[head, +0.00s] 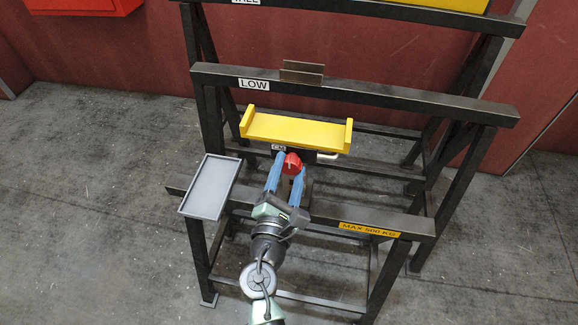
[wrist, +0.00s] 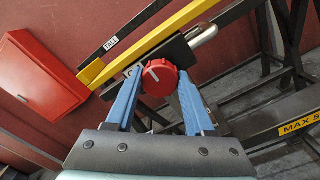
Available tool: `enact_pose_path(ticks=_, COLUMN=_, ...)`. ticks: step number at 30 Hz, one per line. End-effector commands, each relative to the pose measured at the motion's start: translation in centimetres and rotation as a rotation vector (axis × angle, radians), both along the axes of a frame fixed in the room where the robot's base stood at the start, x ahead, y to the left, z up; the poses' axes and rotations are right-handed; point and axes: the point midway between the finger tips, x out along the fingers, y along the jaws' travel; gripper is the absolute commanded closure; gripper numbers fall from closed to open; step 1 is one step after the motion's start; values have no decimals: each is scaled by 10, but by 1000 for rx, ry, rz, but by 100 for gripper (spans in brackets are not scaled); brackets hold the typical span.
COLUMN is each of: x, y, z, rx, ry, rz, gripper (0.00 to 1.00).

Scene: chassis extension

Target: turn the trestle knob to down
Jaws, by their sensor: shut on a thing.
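The red trestle knob (head: 292,163) is below the yellow cradle (head: 297,130) in the head view. In the wrist view the knob (wrist: 158,80) faces me, with a white pointer line tilted across its face. My gripper (head: 289,162) reaches up from below. Its two blue fingers lie on either side of the knob, shut on it; the fingers also show in the wrist view (wrist: 159,84). A small white label (head: 278,148) sits just above the knob in the head view, too small to read and partly hidden.
The dark trestle frame has a rail marked LOW (head: 254,84) behind and a front rail marked MAX 500 KG (head: 369,230). A grey tray (head: 209,187) is at the left end of the front rail. A metal handle (head: 327,156) sticks out right of the knob. A red box (head: 85,5) hangs on the wall.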

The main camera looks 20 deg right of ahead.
Motion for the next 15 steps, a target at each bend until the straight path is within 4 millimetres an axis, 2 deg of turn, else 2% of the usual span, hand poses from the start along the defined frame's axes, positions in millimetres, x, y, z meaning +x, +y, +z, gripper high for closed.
enact_pose_path(ticks=15, x=0, y=0, z=-1, rx=-33, ry=25, rz=1, gripper=100)
